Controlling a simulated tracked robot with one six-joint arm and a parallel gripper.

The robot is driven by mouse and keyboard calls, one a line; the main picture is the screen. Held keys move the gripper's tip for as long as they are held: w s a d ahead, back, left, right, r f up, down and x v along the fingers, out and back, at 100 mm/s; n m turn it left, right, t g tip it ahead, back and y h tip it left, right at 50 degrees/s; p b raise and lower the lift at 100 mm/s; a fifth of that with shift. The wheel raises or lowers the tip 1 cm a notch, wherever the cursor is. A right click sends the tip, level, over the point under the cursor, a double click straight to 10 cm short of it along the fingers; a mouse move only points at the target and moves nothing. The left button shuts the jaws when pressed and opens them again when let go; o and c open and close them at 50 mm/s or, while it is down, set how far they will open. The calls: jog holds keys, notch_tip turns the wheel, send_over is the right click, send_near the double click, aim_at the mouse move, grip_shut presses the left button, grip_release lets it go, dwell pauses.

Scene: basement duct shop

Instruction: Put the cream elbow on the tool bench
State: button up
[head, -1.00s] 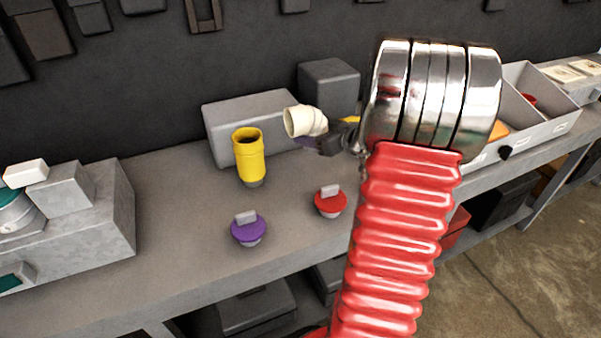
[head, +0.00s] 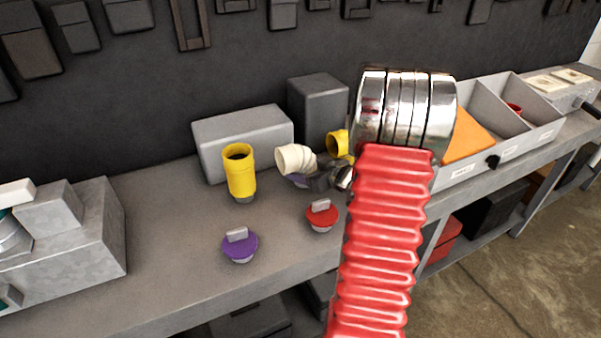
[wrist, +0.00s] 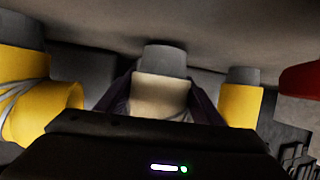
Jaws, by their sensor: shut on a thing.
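The cream elbow (head: 295,158) is in the head view, just right of a yellow pipe fitting. My gripper (head: 322,180) is shut on it from the right, low over the grey bench (head: 170,255). I cannot tell whether the elbow touches the bench. In the wrist view the cream elbow (wrist: 160,92) sits between the two dark fingers of my gripper (wrist: 160,108), with a grey end piece beyond it. My red ribbed arm and its metal rings hide the bench to the right of my gripper.
The yellow fitting (head: 239,172) stands left of the elbow. A second yellow fitting (head: 338,143) is behind my gripper. A red-topped plug (head: 321,215) and a purple-topped plug (head: 239,246) stand in front. Grey boxes (head: 242,140) stand behind.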

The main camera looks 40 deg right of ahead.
jog(key=shift+f, duration=0.25)
jog(key=o, duration=1.2)
jog(key=shift+f, duration=0.15)
jog(key=shift+s+r, duration=0.15)
jog(key=shift+r, duration=0.05)
jog(key=v, duration=1)
jog(key=shift+s+r, duration=0.1)
jog(key=shift+r, duration=0.05)
jog(key=shift+s+a+r, duration=0.1)
jog(key=shift+s+r, duration=0.15)
jog(key=shift+s, duration=0.4)
